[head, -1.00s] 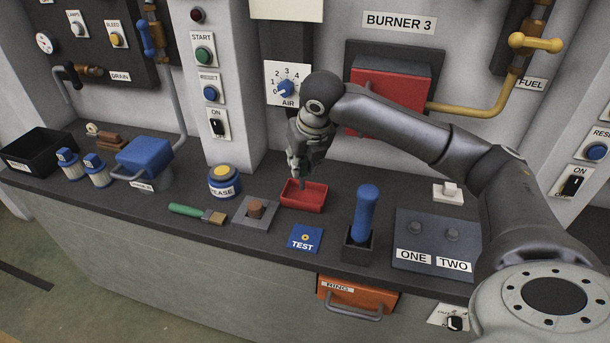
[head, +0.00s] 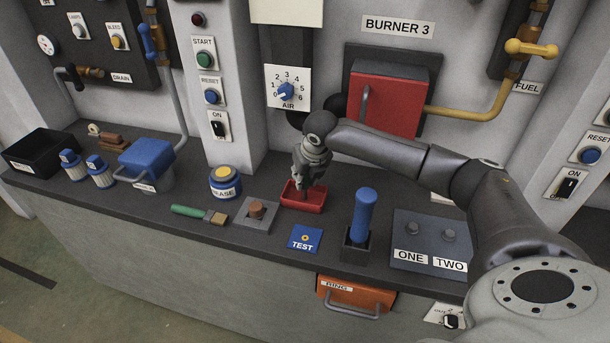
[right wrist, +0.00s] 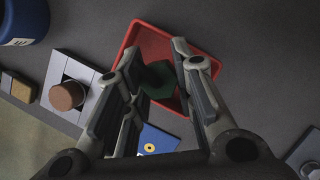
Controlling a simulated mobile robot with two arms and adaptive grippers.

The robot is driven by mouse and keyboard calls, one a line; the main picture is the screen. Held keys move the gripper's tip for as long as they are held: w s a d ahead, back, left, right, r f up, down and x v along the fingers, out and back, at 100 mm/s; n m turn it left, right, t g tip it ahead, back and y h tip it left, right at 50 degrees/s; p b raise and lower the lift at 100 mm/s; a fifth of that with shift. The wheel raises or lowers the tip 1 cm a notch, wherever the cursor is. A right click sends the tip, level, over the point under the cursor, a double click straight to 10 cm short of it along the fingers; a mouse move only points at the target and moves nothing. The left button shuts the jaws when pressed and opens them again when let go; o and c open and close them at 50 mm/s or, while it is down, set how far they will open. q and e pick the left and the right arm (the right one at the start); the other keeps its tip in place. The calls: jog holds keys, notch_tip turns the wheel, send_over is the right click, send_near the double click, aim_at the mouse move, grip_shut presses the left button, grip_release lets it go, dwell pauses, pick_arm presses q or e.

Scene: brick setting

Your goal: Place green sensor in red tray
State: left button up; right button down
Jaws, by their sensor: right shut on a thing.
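The red tray (head: 318,204) sits on the dark bench, and it also shows in the right wrist view (right wrist: 205,37). My right gripper (head: 303,191) points down into the tray. In the right wrist view my right gripper (right wrist: 157,62) is shut on the green sensor (right wrist: 160,82), a dark green piece between its fingers. The sensor is over or inside the tray; I cannot tell whether it touches the tray floor. In the head view the sensor cannot be made out. My left gripper is not in view.
A brown knob on a grey plate (head: 244,222) and a blue TEST card (head: 304,238) lie close to the tray. A blue upright handle (head: 365,212) stands right of it. A blue-and-yellow tin (head: 225,188) and a green-handled brush (head: 187,210) are to the left.

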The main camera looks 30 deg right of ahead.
jog(key=shift+f, duration=0.1)
jog(key=c, duration=1.2)
grip_release()
jog(key=b+v, duration=0.1)
jog(key=v, duration=1.1)
jog(key=shift+a, duration=0.15)
